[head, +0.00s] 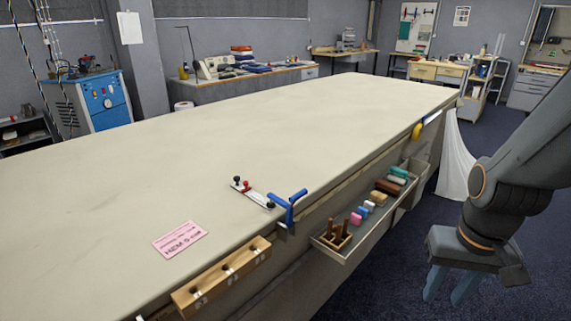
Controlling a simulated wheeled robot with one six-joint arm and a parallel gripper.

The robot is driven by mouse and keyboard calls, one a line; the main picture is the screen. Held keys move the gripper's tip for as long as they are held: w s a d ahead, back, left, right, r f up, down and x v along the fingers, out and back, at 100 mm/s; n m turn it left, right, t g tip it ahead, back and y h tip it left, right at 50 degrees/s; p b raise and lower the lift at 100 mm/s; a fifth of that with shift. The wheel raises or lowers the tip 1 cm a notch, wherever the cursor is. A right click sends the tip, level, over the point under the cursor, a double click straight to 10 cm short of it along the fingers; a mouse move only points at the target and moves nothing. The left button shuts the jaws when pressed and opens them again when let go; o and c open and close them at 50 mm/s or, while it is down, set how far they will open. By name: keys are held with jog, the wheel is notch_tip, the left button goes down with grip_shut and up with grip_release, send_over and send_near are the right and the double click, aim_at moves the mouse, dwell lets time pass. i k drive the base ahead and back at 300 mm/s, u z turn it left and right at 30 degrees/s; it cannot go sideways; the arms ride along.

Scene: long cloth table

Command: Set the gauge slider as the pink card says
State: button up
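The pink card (180,239) lies flat near the front edge of the cloth table. Its large line seems to read "HEM 5 cm"; the smaller line is too small to read. The gauge (254,195) is a pale narrow bar with red and black knobs, lying to the right of and beyond the card. Its scale and the slider's exact setting are too small to tell. A blue clamp-like piece (288,206) stands at its near end, by the table edge. My gripper (450,287) hangs at the lower right, off the table, fingers down, apart and empty.
A wooden rack (222,277) with dark knobs is on the table's front side. An open tray (352,240) juts out, holding a wooden block and several coloured pieces. A yellow item (416,131) hangs farther along the edge. Most of the tabletop (270,130) is clear.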

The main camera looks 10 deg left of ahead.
aim_at(245, 183)
jog(key=u, duration=1.2)
